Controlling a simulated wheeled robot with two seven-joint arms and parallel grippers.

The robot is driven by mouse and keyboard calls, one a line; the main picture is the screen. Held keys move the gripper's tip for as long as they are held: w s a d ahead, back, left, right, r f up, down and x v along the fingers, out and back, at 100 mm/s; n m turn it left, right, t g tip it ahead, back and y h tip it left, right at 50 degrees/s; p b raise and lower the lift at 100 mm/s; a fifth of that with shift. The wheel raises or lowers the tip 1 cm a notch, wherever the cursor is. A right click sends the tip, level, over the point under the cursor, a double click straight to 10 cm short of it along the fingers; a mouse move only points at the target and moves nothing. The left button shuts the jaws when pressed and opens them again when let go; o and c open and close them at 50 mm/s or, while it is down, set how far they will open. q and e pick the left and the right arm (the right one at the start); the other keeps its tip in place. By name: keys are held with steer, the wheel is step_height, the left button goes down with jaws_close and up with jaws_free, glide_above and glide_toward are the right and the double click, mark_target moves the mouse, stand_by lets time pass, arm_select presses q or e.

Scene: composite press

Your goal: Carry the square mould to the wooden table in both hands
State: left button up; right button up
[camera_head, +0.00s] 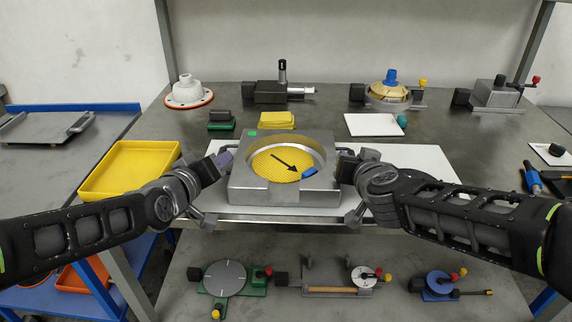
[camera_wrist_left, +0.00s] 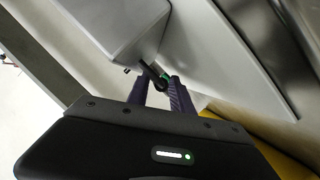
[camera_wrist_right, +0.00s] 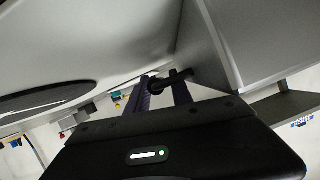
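The square mould (camera_head: 236,188) is a thick grey metal block with a round yellow-floored recess. A black arrow and a small blue piece show inside it. It is level over the white board (camera_head: 420,165) at the grey bench's front; whether it touches the board I cannot tell. My left gripper (camera_head: 222,160) is at its left side, fingers on both sides of a dark handle (camera_wrist_left: 156,76). My right gripper (camera_head: 346,163) is at the right side, fingers around the other handle (camera_wrist_right: 165,82). Both appear closed on them. No wooden table shows.
A yellow tray (camera_head: 128,171) stands at the left on a blue-edged stand. Several fixtures line the bench's back, with yellow pads (camera_head: 277,120) and a white plate (camera_head: 373,125) behind the mould. A lower shelf (camera_head: 330,310) holds more fixtures.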

arm_select(q)
steer(key=shift+w+d+f, duration=0.1)
steer(key=shift+w+f, duration=0.05)
steer(key=shift+w, duration=0.25)
arm_select(e)
steer(key=shift+w+f, duration=0.15)
steer(key=shift+w, duration=0.25)
arm_select(q)
jaws_close()
arm_select(e)
jaws_close()
stand_by(0.5)
arm_select(q)
steer(key=shift+w+r, duration=0.1)
steer(key=shift+r, duration=0.15)
arm_select(e)
steer(key=shift+w+r, duration=0.1)
steer(key=shift+r, duration=0.15)
